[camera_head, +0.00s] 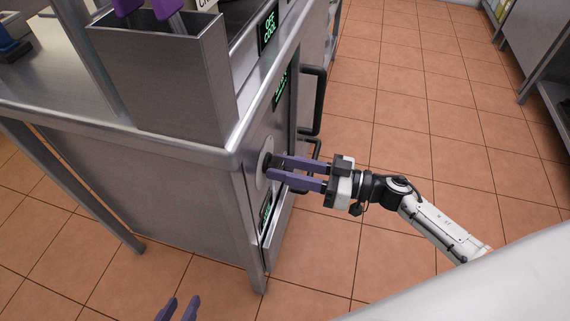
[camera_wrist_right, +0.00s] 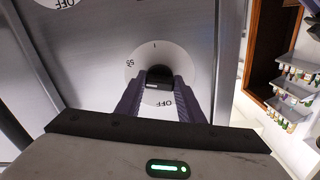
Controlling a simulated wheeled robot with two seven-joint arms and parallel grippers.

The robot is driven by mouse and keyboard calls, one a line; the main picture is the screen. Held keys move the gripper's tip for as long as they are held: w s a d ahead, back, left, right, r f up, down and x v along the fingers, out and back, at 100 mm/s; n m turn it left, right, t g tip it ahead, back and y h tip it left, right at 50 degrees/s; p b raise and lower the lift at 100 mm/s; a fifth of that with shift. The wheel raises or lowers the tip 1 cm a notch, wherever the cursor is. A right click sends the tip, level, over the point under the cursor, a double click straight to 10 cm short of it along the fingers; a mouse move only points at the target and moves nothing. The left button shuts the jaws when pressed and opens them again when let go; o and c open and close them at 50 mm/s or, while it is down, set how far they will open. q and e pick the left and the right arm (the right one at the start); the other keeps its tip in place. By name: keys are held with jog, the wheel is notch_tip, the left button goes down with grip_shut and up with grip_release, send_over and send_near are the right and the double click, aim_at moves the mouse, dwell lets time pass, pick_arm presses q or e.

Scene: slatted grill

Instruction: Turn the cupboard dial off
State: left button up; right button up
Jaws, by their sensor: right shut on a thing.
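The cupboard dial is a round pale plate (camera_head: 264,163) with a dark knob, on the side of the steel cupboard (camera_head: 180,190). In the right wrist view the dial plate (camera_wrist_right: 136,72) shows an OFF mark at its lower right and other marks at the left and top. My right gripper (camera_head: 276,167) reaches it from the right, its purple fingers on either side of the black knob (camera_wrist_right: 159,76), shut on it. Part of the knob is hidden between the fingers. My left gripper (camera_head: 180,308) shows only as two purple fingertips at the bottom edge, apart and empty.
Black handles (camera_head: 314,100) stick out from the cupboard front beside the dial. Green-lit displays (camera_head: 269,27) sit above and below. A steel bin (camera_head: 165,75) with purple-handled tools stands on the counter. Another dial (camera_wrist_right: 60,8) shows at the upper left in the wrist view. Tiled floor is clear to the right.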

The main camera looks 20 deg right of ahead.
jog(key=shift+w+d+r+n+b, duration=0.1)
jog(key=shift+n+b, duration=0.5)
jog(key=shift+n, duration=4.65)
jog(key=shift+w+d+n+b, duration=0.1)
jog(key=shift+n+b, duration=0.5)
jog(key=shift+n, duration=4.65)
pick_arm(q)
jog(key=shift+w+d+f, duration=0.1)
jog(key=shift+w+f, duration=0.1)
jog(key=shift+f, duration=0.2)
pick_arm(e)
jog(key=shift+n, duration=0.3)
jog(key=o, duration=1.1)
jog(key=shift+r, duration=0.1)
jog(key=shift+c, duration=0.2)
